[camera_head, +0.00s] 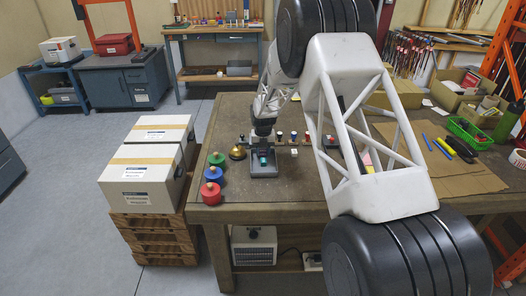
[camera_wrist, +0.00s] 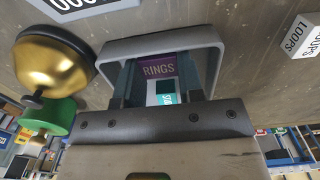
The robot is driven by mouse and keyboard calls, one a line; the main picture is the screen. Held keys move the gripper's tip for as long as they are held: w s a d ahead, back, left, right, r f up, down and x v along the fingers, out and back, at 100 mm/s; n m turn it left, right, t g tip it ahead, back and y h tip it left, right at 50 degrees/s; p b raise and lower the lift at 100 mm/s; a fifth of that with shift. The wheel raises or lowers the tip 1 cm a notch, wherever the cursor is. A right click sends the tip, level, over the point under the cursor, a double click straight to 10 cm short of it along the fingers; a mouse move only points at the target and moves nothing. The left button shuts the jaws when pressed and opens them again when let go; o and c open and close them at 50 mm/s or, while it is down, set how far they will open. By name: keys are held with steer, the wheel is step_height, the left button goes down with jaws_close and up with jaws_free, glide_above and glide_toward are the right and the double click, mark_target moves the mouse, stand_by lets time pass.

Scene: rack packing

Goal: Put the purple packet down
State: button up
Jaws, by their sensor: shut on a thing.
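My gripper (camera_head: 263,140) is at the grey rack (camera_head: 264,172) on the workbench, pointing down into or just over it. In the wrist view my gripper's two fingers (camera_wrist: 158,82) are shut on the purple packet (camera_wrist: 158,67), marked RINGS. The rack's grey rim (camera_wrist: 150,43) shows around the fingers and the packet. A white and teal piece (camera_wrist: 166,98) shows beside the purple one; I cannot tell whether it is separate. The packet's lower end is hidden, so I cannot tell whether it touches the rack's floor.
A brass bell-shaped thing (camera_head: 238,153) stands left of the rack. A white block (camera_wrist: 303,37) marked LOOPS lies to the rack's right. My arm hides part of the bench.

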mark_target(263, 152)
steer(key=shift+f, duration=0.15)
steer(key=o, duration=0.9)
step_height(263, 152, up, 12)
steer(key=shift+r, duration=0.15)
stand_by(0.5)
stand_by(0.6)
